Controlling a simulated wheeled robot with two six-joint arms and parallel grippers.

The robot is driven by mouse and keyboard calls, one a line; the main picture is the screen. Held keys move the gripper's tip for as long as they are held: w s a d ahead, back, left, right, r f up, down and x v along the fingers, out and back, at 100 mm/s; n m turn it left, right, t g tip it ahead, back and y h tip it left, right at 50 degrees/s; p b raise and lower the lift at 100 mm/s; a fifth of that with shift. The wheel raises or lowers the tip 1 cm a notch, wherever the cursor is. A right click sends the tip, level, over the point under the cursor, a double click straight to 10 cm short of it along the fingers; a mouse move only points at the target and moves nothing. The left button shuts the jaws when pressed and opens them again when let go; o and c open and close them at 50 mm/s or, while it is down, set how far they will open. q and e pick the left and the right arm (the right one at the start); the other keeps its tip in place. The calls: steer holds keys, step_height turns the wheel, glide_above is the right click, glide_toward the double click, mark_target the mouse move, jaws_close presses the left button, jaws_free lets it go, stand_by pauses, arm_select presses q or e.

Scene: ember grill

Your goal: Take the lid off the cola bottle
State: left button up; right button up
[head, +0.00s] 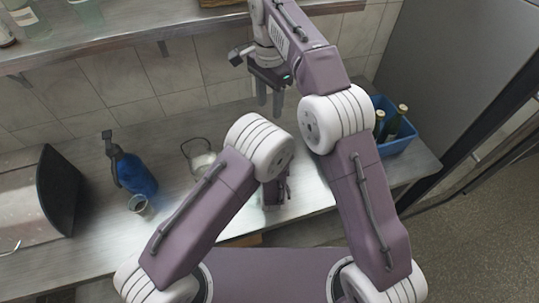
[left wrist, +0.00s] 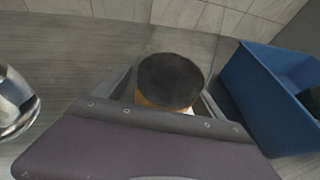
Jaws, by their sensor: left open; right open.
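I cannot surely pick out the cola bottle in either view. Between the fingers of my left gripper (head: 276,190) in the left wrist view stands a container with a round dark top (left wrist: 170,80) and an orange side; its lower part is hidden by the gripper. The left gripper is open, low over the counter, and mostly hidden behind its own arm in the head view. My right gripper (head: 270,103) is open and empty, pointing down above the back of the counter. Dark bottles (head: 391,124) with gold-coloured tops stand in a blue crate (head: 398,146).
On the counter (head: 320,196) are a blue spray bottle (head: 135,174), a clear glass (head: 140,206) and a metal pot with a handle (head: 200,160). The crate also shows in the left wrist view (left wrist: 262,95). A shelf (head: 110,38) runs above the counter.

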steer(key=shift+s+r, duration=0.1)
steer(key=shift+s, duration=0.05)
arm_select(q)
steer(key=shift+w, duration=0.1)
jaws_close()
arm_select(e)
steer(key=m, duration=1.3)
steer(key=shift+f, duration=4.05)
